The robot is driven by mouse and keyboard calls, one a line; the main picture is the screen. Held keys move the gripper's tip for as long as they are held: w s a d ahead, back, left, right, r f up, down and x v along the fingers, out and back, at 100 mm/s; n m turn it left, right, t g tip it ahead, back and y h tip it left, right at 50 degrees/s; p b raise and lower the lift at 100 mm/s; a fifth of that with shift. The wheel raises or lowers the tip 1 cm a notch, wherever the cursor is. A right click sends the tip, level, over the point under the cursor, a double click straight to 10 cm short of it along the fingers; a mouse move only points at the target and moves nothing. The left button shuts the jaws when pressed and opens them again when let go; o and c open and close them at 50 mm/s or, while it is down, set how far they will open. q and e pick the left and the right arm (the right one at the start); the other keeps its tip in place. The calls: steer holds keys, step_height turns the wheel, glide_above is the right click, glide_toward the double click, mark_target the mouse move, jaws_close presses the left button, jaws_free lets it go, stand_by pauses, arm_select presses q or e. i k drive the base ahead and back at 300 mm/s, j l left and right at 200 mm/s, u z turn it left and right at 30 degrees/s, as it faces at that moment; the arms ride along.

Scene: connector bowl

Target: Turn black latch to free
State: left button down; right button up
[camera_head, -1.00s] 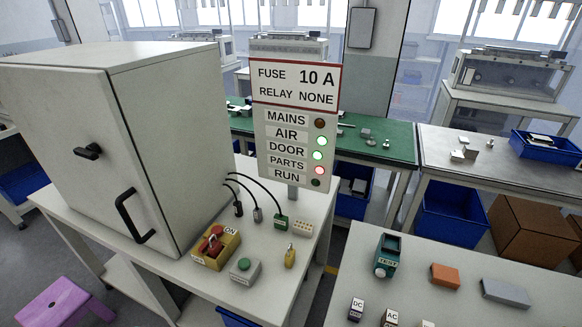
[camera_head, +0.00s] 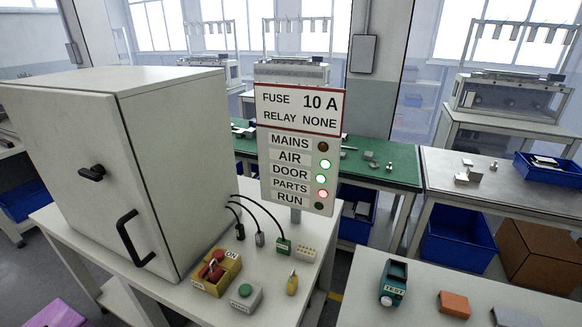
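The black latch (camera_head: 92,173) is a short dark handle on the front door of the large grey cabinet (camera_head: 45,130) at the left. It lies roughly level, tilted slightly. Below it to the right is a black U-shaped pull handle (camera_head: 130,240) on the same door. The door looks shut. Neither of my grippers shows in the head view.
Right of the cabinet stand a sign panel (camera_head: 300,125) with lamps, a yellow switch box (camera_head: 213,275) with a red knob, a green-button box (camera_head: 245,296), cables and a yellow padlock-like piece (camera_head: 292,284). A right table holds a teal tester (camera_head: 393,283) and an orange block (camera_head: 454,304).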

mark_target(96, 173)
steer(key=k+u, duration=0.15)
steer(key=u, duration=1.15)
